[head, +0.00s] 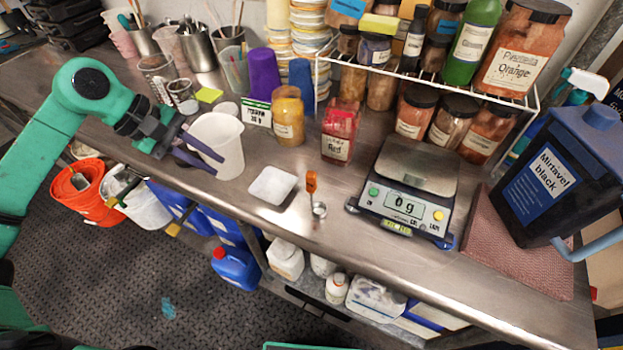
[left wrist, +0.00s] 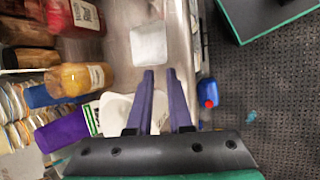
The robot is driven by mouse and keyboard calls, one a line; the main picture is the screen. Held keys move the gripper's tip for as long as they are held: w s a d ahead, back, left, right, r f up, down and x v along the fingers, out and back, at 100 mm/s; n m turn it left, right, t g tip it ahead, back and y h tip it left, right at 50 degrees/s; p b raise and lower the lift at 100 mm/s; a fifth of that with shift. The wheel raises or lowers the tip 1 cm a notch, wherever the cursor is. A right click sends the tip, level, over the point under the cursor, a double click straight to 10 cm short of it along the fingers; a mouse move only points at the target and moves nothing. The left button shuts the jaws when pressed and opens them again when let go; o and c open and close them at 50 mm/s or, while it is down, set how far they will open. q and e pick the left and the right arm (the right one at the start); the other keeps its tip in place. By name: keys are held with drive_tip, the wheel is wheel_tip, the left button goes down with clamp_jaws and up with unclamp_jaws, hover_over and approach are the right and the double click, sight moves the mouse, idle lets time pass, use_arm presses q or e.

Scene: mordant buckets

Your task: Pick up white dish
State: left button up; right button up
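The white dish (head: 273,185) is a small, square, shallow tray lying flat on the metal bench, between the white beaker and the scale. It also shows in the left wrist view (left wrist: 149,45), beyond my fingertips. My left gripper (head: 219,166) is beside the white beaker (head: 217,143), left of the dish and apart from it. Its two purple fingers (left wrist: 161,73) are parted with a gap between them, and nothing is held. The beaker shows close beside and partly behind the fingers in the wrist view. My right gripper is in neither view.
A red jar (head: 339,132) and a yellow jar (head: 287,117) stand behind. The bench's front edge is close to the dish.

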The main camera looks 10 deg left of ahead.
use_arm(q)
drive_tip(key=d, duration=0.1)
drive_tip(key=p, duration=0.4)
approach(254, 202)
drive_tip(key=shift+w+d, duration=0.4)
drive_tip(key=shift+d, duration=0.05)
drive_tip(key=d, duration=0.1)
drive_tip(key=d+f+p, duration=0.1)
drive_tip(key=shift+w+d+f+p, duration=0.3)
drive_tip(key=shift+w+d+p, duration=0.05)
drive_tip(key=shift+d, duration=0.05)
drive_tip(key=p+x, duration=0.1)
drive_tip(key=x, duration=0.2)
drive_tip(key=shift+s+a, duration=0.1)
drive_tip(key=shift+a+f, duration=0.2)
drive_tip(key=shift+f, duration=0.15)
drive_tip(key=shift+d, duration=0.1)
clamp_jaws()
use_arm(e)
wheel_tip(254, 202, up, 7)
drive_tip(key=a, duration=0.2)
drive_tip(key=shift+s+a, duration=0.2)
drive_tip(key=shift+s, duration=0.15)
